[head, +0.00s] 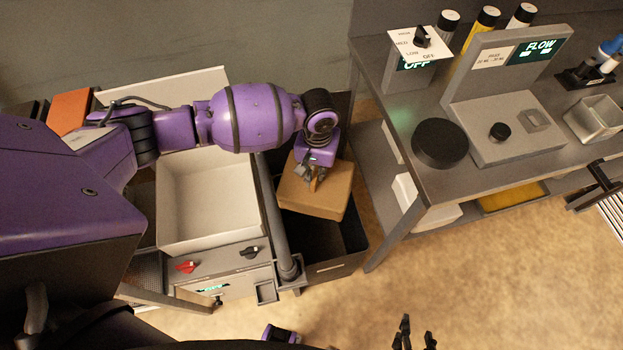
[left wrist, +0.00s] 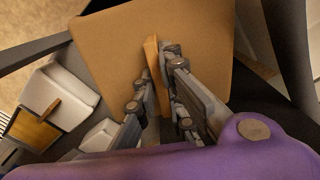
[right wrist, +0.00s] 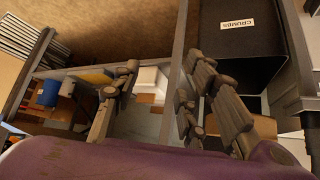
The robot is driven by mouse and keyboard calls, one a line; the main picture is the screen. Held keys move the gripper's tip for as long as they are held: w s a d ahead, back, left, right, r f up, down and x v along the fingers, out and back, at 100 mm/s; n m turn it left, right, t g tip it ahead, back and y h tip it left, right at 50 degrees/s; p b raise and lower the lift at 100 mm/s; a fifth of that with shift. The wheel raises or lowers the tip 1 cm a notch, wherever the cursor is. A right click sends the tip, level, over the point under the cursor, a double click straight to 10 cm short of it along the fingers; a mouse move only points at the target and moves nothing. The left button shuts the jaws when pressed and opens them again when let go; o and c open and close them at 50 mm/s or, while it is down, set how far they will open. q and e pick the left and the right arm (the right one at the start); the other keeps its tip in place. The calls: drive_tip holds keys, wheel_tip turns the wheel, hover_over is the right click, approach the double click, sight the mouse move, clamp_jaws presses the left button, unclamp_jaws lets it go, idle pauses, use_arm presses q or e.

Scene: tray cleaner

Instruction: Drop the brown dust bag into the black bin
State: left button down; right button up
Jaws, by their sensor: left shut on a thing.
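The brown dust bag (head: 312,200) hangs from my left gripper (head: 316,180), over the black bin (head: 337,262). In the left wrist view, the left gripper (left wrist: 156,72) is shut on the tab of the bag (left wrist: 215,45). The bag hides part of the bin opening in the head view, and I cannot tell how high it is above the rim. The bin also shows in the right wrist view (right wrist: 238,65), with a white label reading CRUMBS. My right gripper (head: 417,334) is open and empty at the bottom of the head view; its spread fingers show in the right wrist view (right wrist: 162,68).
A grey machine with a white open basin (head: 208,200) and knobs stands left of the bin, with a grey post (head: 285,245) between. The floor in front is clear.

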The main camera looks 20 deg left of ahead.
use_arm(q)
wheel_tip(320, 180, down, 6)
drive_tip(key=shift+s+a+r, duration=0.1)
drive_tip(key=shift+a+r, duration=0.05)
wheel_tip(320, 180, down, 5)
drive_tip(key=b, duration=0.4)
drive_tip(key=shift+f, duration=0.2)
drive_tip(key=shift+f+b, duration=0.2)
drive_tip(key=shift+b, duration=0.3)
drive_tip(key=c, duration=1.8)
unclamp_jaws()
drive_tip(key=shift+o, duration=0.2)
use_arm(e)
drive_tip(key=f, duration=0.5)
drive_tip(key=shift+s, duration=0.35)
use_arm(q)
wheel_tip(320, 180, up, 12)
drive_tip(key=shift+r, duration=0.1)
use_arm(e)
drive_tip(key=shift+s+f, duration=0.1)
